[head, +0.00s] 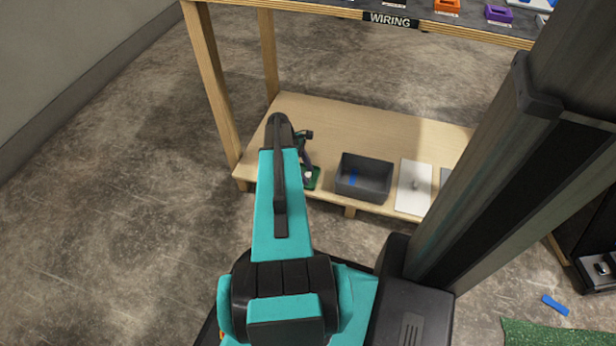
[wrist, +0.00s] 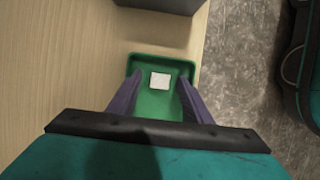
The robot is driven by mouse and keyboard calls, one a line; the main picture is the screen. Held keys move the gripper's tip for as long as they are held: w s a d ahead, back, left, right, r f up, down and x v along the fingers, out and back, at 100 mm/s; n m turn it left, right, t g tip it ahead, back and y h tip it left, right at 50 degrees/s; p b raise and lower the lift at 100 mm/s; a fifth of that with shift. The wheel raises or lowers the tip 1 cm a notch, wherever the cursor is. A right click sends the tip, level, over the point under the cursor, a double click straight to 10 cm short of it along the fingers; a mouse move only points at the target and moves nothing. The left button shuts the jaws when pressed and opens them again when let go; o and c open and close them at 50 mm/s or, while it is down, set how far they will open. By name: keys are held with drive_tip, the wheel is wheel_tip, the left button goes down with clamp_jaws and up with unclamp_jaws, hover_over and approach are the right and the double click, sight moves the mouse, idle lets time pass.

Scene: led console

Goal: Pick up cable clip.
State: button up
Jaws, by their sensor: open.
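A small white piece (wrist: 160,80), which looks like the cable clip, lies in a green tray (wrist: 150,61) in the wrist view. The tray also shows in the head view (head: 315,184), at the front of the lower wooden shelf, partly hidden by my arm. My gripper (wrist: 159,84) is open over the tray, with one purple finger on each side of the white piece. I see no contact with the piece, and its exact height below the fingertips cannot be told. The near part of the tray is hidden by my gripper.
A dark grey bin (head: 364,191) with something blue inside stands right of the tray. A white plate (head: 413,187) lies beyond it. A wooden leg (head: 211,85) stands at left, and the upper WIRING shelf (head: 330,11) hangs above. Bare shelf lies behind the tray.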

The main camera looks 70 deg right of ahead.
sight(308, 175)
idle(0.3)
drive_tip(key=c, duration=1.1)
drive_tip(key=shift+r, duration=0.15)
drive_tip(key=shift+r+p, duration=0.85)
drive_tip(key=shift+r, duration=0.4)
drive_tip(key=shift+w+a+r+p, duration=0.15)
drive_tip(key=shift+w+r+p, duration=0.4)
drive_tip(key=shift+w, duration=0.05)
drive_tip(key=w+a+p, duration=0.1)
drive_tip(key=w, duration=0.3)
drive_tip(key=w+a+p, duration=0.2)
drive_tip(key=w, duration=0.3)
drive_tip(key=w+a+r+p, duration=0.1)
drive_tip(key=w, duration=0.4)
drive_tip(key=shift+a, duration=0.3)
